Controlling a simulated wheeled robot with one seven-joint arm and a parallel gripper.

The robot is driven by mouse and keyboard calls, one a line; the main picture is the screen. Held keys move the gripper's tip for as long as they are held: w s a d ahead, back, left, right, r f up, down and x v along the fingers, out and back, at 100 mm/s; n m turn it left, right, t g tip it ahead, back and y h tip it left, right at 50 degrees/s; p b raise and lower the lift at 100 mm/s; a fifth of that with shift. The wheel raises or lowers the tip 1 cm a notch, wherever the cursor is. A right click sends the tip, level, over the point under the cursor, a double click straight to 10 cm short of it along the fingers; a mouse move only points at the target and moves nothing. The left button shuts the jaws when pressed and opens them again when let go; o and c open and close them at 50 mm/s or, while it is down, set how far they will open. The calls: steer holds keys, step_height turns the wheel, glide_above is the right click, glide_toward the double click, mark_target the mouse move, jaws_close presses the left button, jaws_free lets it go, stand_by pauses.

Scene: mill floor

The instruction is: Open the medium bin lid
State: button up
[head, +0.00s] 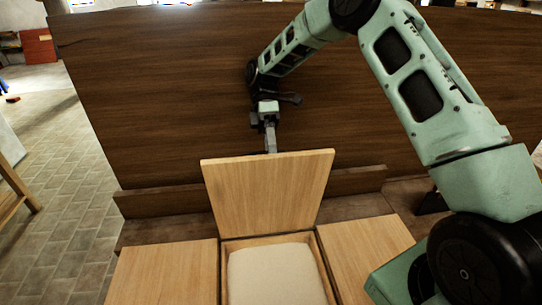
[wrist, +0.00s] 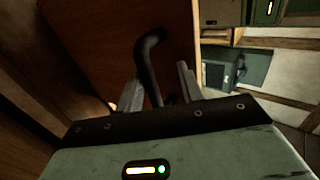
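The bin's light wooden lid (head: 265,195) stands raised, nearly upright and tilted slightly back, in the head view. Below it the bin is open, with a pale cream filling (head: 277,275) inside its wooden rim (head: 265,240). My gripper (head: 271,150) is at the lid's top edge, reaching down from above and behind; its fingertips are partly hidden by the lid. In the wrist view the two fingers of my gripper (wrist: 160,78) are apart, with a dark curved bar (wrist: 150,48) between them. I cannot tell whether they touch it.
Flat closed lids lie to the left (head: 165,272) and right (head: 368,255) of the open bin. A tall dark wooden panel (head: 160,100) stands close behind the bins. Tiled floor (head: 55,180) is clear at the left, beside a wooden stand (head: 15,190).

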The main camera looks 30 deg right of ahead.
step_height(320, 180, up, 7)
steer(key=shift+s+f+b, duration=0.1)
steer(key=shift+f+b, duration=0.1)
steer(key=shift+b, duration=0.85)
steer(key=shift+r, duration=0.85)
steer(key=m+t+h+b, duration=0.1)
steer(key=b, duration=0.1)
glide_above(255, 160)
steer(key=shift+f, duration=0.5)
steer(key=s+a+f+m+t+b, duration=0.1)
steer(key=s+a+f+m+t, duration=0.1)
steer(key=s, duration=0.9)
steer(key=s+a+f+m+t+h+b, duration=0.1)
steer(key=s+f+t, duration=0.5)
steer(key=s, duration=0.6)
steer(key=a+m+b, duration=0.1)
steer(key=a+m, duration=0.1)
steer(key=a, duration=0.1)
steer(key=shift+s+f+m, duration=0.2)
steer(key=shift+f+m, duration=0.1)
steer(key=shift+f, duration=0.05)
